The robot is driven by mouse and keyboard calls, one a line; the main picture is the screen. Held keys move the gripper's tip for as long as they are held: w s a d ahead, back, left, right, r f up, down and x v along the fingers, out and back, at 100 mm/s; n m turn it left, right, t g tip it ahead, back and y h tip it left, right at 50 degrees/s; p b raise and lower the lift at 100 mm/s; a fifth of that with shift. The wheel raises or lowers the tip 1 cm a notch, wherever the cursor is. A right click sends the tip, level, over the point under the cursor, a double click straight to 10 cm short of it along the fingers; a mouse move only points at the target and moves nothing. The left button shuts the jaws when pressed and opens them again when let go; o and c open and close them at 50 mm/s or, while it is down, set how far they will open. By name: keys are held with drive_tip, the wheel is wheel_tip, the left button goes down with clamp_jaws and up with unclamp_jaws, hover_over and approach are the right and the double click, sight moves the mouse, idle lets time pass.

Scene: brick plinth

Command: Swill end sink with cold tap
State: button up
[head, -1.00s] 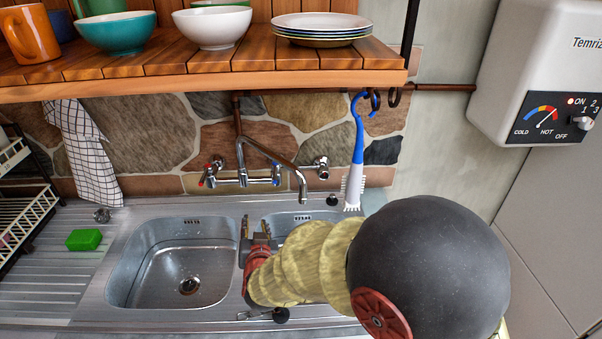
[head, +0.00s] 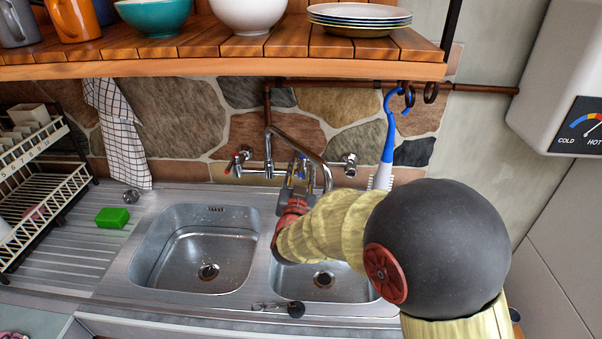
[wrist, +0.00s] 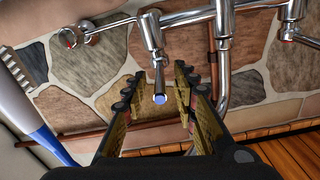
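The cold tap handle is a chrome lever with a blue end (wrist: 159,98), on the wall-mounted tap body. My gripper (wrist: 158,78) is open, its two fingers on either side of that lever with gaps visible; I see no contact. In the head view my gripper (head: 298,178) is at the tap, hiding most of the blue lever. The end sink (head: 345,288) is the smaller right-hand steel basin, partly behind my arm. The curved chrome spout (head: 318,160) ends above its back part. I see no water running.
A red-marked tap (head: 236,162) is to the left. A blue-and-white brush (head: 388,140) hangs at the right. The larger left basin (head: 190,250) is empty. A green sponge (head: 112,217) lies on the drainer. The wooden shelf (head: 200,68) with crockery overhangs the taps.

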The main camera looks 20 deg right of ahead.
drive_tip(key=shift+w, duration=0.15)
drive_tip(key=shift+c, duration=0.8)
clamp_jaws()
